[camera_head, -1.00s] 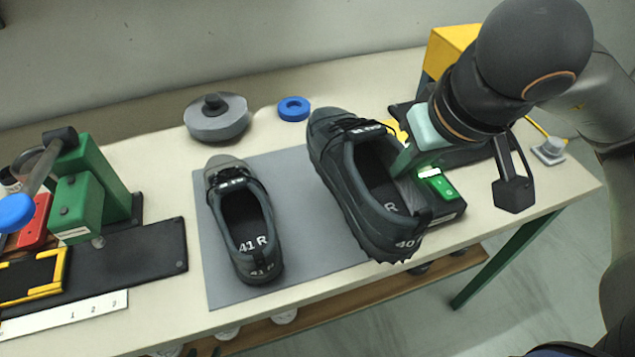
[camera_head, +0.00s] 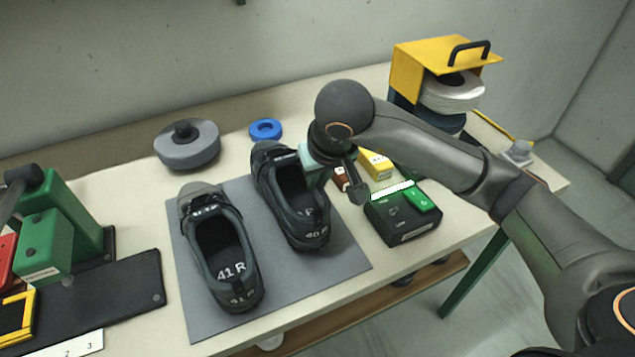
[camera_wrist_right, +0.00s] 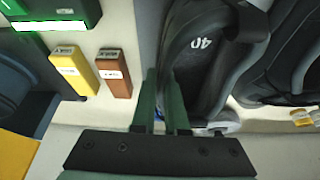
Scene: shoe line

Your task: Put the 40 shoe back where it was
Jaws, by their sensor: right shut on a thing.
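The dark shoe marked 40 (camera_head: 312,238) is at the right part of the grey mat (camera_head: 345,265) in the head view, its heel toward me. My right gripper (camera_head: 318,170) is shut on the right side wall of this shoe. In the right wrist view the gripper's fingers (camera_wrist_right: 165,100) have the shoe's wall between them, and the 40 shoe (camera_wrist_right: 208,75) shows its number inside. Whether its sole touches the mat I cannot tell. The shoe marked 41 R (camera_head: 232,285) stands on the mat to the left, apart from it. My left gripper is not in view.
A black device with a green switch (camera_head: 405,225) stands right of the mat, with a yellow box (camera_head: 376,163) and a brown box (camera_head: 341,178) behind it. A grey round weight (camera_head: 187,152) and a blue ring (camera_head: 265,129) are behind the mat. A green press (camera_head: 60,230) stands left.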

